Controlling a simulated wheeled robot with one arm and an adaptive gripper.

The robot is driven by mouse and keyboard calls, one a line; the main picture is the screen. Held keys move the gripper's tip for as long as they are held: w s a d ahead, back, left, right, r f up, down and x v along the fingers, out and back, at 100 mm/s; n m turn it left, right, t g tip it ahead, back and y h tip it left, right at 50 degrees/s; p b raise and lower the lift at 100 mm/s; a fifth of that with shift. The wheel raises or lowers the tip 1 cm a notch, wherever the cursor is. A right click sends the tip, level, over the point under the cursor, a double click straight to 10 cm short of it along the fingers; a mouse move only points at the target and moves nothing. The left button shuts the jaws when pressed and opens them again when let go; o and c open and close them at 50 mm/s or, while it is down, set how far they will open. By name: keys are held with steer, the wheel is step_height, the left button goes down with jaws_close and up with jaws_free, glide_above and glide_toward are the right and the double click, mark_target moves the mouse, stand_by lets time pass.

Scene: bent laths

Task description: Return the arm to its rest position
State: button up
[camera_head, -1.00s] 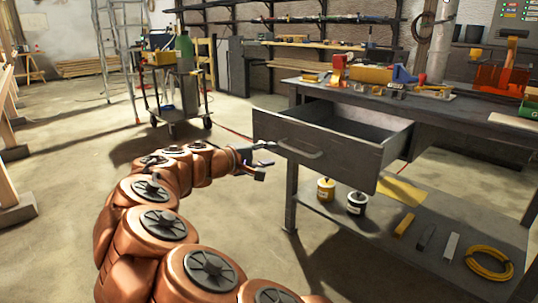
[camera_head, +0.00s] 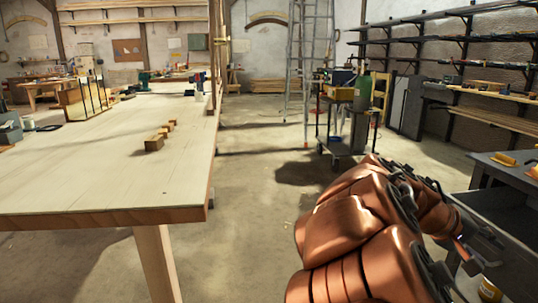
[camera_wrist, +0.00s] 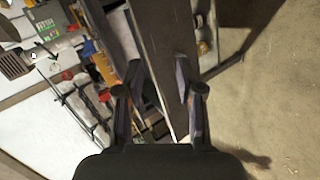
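My copper-coloured arm (camera_head: 365,230) is bent at the lower right of the head view, in front of the dark workbench (camera_head: 500,165). Its dark gripper is low at the right edge there, partly hidden by the arm. In the wrist view my gripper (camera_wrist: 162,78) has its two fingers spread apart, with nothing held between them. A long dark panel (camera_wrist: 165,35), which looks like the drawer front, lies beyond the fingers. I cannot tell the exact gap to it.
A pale wooden table (camera_head: 110,165) with small wood blocks (camera_head: 155,141) fills the left. A cart (camera_head: 345,125) and a ladder (camera_head: 311,60) stand at the back. Floor (camera_head: 245,220) is clear between table and arm. A yellow can (camera_head: 489,290) is low right.

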steer(key=s+a+r+n+y+p, duration=0.1)
steer(key=s+a+r+y+p, duration=0.4)
steer(key=s+a+p, duration=0.6)
steer(key=s+a+r+g+y+p, duration=0.1)
steer(key=s+a+r+y+p, duration=0.5)
steer(key=p, duration=1.2)
steer(key=s+a+r, duration=0.4)
steer(key=s+a, duration=0.2)
steer(key=a, duration=0.1)
steer(key=shift+s+n+g+y, duration=0.2)
steer(key=shift+n+g+y, duration=0.1)
steer(key=shift+n, duration=0.1)
